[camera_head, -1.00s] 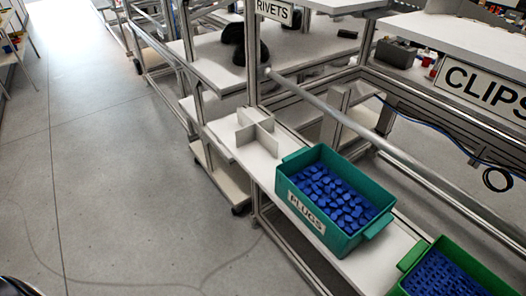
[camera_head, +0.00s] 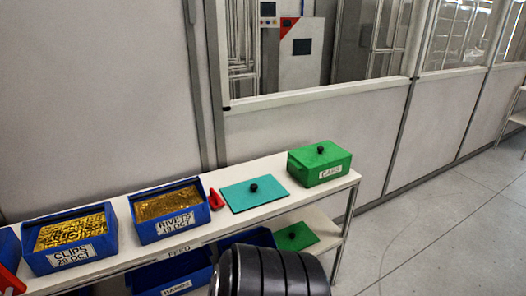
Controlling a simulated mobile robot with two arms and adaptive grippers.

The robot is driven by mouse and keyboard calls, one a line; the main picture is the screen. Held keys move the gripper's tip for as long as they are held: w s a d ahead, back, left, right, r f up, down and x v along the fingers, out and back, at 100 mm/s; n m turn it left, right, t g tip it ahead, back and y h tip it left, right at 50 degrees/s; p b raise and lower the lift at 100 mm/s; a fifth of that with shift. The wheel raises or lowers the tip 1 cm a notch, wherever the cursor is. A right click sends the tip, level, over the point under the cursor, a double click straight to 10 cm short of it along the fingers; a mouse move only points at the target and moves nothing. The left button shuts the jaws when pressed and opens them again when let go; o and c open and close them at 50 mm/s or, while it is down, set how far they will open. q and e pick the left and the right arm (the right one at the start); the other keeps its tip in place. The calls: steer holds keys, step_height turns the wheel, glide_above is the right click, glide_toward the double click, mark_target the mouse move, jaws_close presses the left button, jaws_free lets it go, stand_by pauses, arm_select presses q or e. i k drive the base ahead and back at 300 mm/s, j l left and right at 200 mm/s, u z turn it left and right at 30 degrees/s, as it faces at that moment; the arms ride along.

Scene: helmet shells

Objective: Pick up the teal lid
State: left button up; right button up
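The teal lid (camera_head: 240,200) is a flat rectangular plate with a black round knob in its middle. It lies flat on the white top shelf (camera_head: 218,227), between the blue rivets bin and the closed green caps box. Nothing covers it. Neither of my grippers is in view. A black ribbed part of my own arm rises at the bottom middle, below the lid in the picture, and does not hide it.
On the top shelf are the green caps box (camera_head: 330,172), a small red object (camera_head: 215,200), and blue bins of rivets (camera_head: 174,231) and clips (camera_head: 105,239). Below are blue bins and a green lid (camera_head: 294,240). A wall stands behind; open floor (camera_head: 450,230) lies right.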

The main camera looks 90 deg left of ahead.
mark_target(247, 195)
steer(key=u, duration=0.5)
steer(key=l+u, duration=0.1)
steer(key=u, duration=0.9)
steer(key=k+u, duration=0.1)
steer(key=u, duration=0.9)
